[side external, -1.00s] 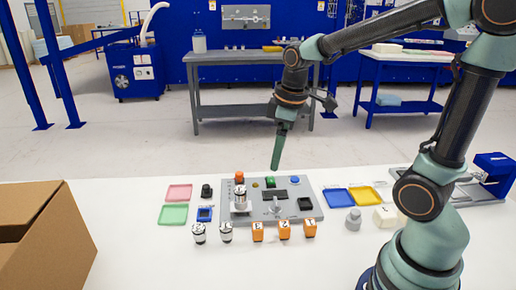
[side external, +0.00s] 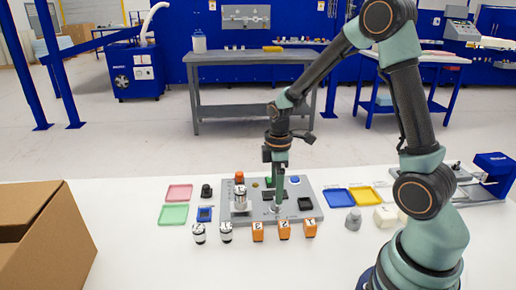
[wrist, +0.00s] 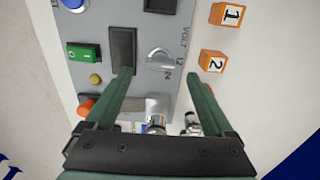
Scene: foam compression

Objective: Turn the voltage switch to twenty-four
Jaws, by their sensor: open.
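The voltage switch (wrist: 159,60) is a pale grey knob on the grey control panel (wrist: 60,62), beside printed VOLT markings in the wrist view. I cannot tell which number it points at. My gripper (wrist: 160,76) is open, its two green fingers apart with the knob between and just beyond their tips. In the side view my gripper (side external: 279,203) points down over the front middle of the panel (side external: 308,213), and its fingers hide most of the knob. Whether the fingers touch the knob cannot be told.
A metal cylinder (side external: 240,198) stands on the panel left of my gripper. The panel also has a green switch (wrist: 83,53), a blue button (wrist: 72,5) and a dark display (wrist: 122,46). Orange numbered blocks (side external: 284,230) stand in front. A cardboard box (side external: 62,235) is at left.

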